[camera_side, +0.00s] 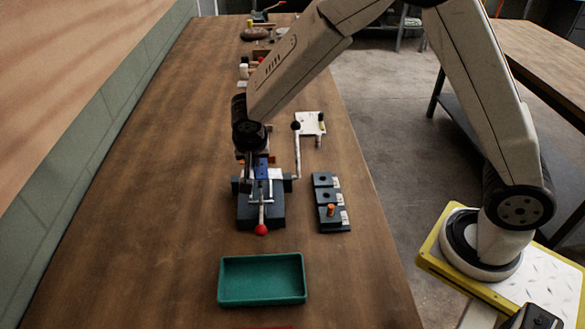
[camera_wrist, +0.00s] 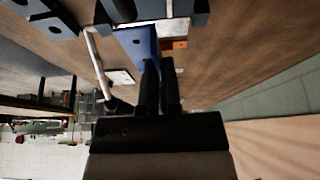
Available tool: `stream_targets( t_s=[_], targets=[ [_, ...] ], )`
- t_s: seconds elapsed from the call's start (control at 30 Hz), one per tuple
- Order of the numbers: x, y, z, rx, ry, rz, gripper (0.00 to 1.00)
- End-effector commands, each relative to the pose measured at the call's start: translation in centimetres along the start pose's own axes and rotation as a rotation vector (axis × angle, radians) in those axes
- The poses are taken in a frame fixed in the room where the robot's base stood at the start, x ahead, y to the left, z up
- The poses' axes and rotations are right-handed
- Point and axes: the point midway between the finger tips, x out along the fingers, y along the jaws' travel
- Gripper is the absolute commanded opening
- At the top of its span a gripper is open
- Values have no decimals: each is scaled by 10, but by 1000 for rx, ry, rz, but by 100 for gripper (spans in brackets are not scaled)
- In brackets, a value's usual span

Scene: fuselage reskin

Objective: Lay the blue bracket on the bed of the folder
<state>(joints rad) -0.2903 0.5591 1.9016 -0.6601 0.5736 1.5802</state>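The folder (camera_side: 262,213) is a dark clamp-like tool on the bench, with a red-knobbed lever (camera_side: 261,229) at its front. The blue bracket (camera_side: 261,169) is upright over the back of the folder, beneath my gripper (camera_side: 255,157). In the wrist view the blue bracket (camera_wrist: 137,42) reaches from between the fingertips of my gripper (camera_wrist: 160,66) toward the folder's dark parts. The fingers are close together on its near end. Whether its far end touches the bed is hidden.
A green tray (camera_side: 262,300) stands in front of the folder. Dark blocks with holes (camera_side: 328,197) stand to its right, one with an orange peg. A tall lever (camera_side: 297,152) rises beside the folder, with a white plate (camera_side: 307,123) behind. The bench's left side is clear.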

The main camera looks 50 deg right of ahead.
Motion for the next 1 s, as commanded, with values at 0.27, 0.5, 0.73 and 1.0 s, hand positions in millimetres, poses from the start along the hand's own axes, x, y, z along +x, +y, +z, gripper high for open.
stream_targets(
  t_s=[0.27,0.5,0.73,1.0],
  targets=[
    [-1,-5,-1,37,-1,16,0],
    [-1,-5,-1,35,-1,15,0],
    [2,-5,0,34,1,15,0],
    [17,-5,6,33,1,16,0]
  ],
)
